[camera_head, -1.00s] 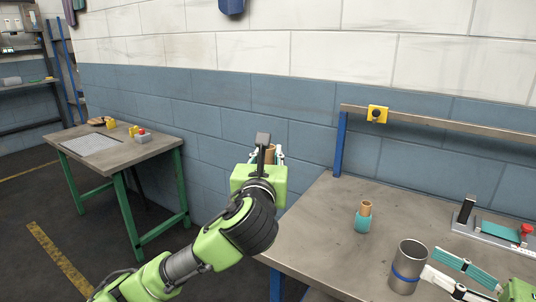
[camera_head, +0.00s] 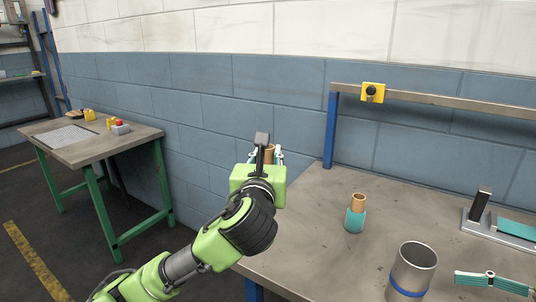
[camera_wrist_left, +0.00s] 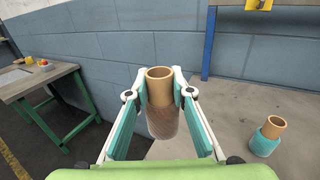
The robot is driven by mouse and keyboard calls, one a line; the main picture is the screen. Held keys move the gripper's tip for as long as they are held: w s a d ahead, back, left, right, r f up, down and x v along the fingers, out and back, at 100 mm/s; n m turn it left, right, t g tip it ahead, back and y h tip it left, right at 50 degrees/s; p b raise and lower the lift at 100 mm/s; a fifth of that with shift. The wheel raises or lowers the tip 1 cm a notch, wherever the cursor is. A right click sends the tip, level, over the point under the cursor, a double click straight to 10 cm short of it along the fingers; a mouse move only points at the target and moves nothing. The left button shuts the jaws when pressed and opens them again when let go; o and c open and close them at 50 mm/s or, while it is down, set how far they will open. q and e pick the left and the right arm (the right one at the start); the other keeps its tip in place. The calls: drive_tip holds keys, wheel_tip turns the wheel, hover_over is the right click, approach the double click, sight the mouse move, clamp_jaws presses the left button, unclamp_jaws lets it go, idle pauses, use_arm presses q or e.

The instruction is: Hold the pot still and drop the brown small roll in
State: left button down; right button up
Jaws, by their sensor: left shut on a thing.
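The brown small roll (camera_wrist_left: 163,115), a brownish sleeve on a tan core, stands upright between the fingers of my left gripper (camera_wrist_left: 163,95), which is shut on it. In the head view this gripper (camera_head: 268,155) is at the middle, left of the table, its fingers mostly hidden behind its green body. The pot (camera_head: 413,270), a metal cylinder with a blue band, stands open at the top on the table, lower right. One teal finger of my right gripper (camera_head: 492,282) shows right of the pot, apart from it; the rest is out of view.
A teal roll on a tan core (camera_head: 355,215) stands on the grey table (camera_head: 310,235) behind the pot. A device with a teal plate (camera_head: 515,229) is at the right. A rail with a yellow box (camera_head: 373,92) runs behind. Another table (camera_head: 110,148) is at the left.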

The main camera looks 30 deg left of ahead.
sight(412, 289)
use_arm(q)
drive_tip(key=shift+w, duration=0.15)
use_arm(e)
drive_tip(key=shift+w+a+f, duration=0.1)
drive_tip(key=shift+f, duration=0.05)
use_arm(q)
drive_tip(key=shift+r, duration=0.2)
use_arm(e)
drive_tip(key=shift+a, duration=0.3)
use_arm(q)
drive_tip(key=r+p, duration=0.2)
drive_tip(key=p, duration=0.1)
drive_tip(key=shift+s+r, duration=0.2)
use_arm(e)
drive_tip(key=x, duration=0.4)
drive_tip(key=shift+s+a, duration=0.2)
drive_tip(key=shift+a, duration=0.15)
use_arm(q)
drive_tip(key=shift+f+b, duration=0.7)
drive_tip(key=shift+b, duration=0.1)
use_arm(e)
drive_tip(key=x, duration=0.3)
drive_tip(key=shift+f, duration=0.2)
use_arm(q)
drive_tip(key=shift+f, duration=0.2)
use_arm(e)
drive_tip(key=shift+a+f, duration=0.1)
drive_tip(key=shift+a, duration=0.6)
drive_tip(key=c, duration=0.7)
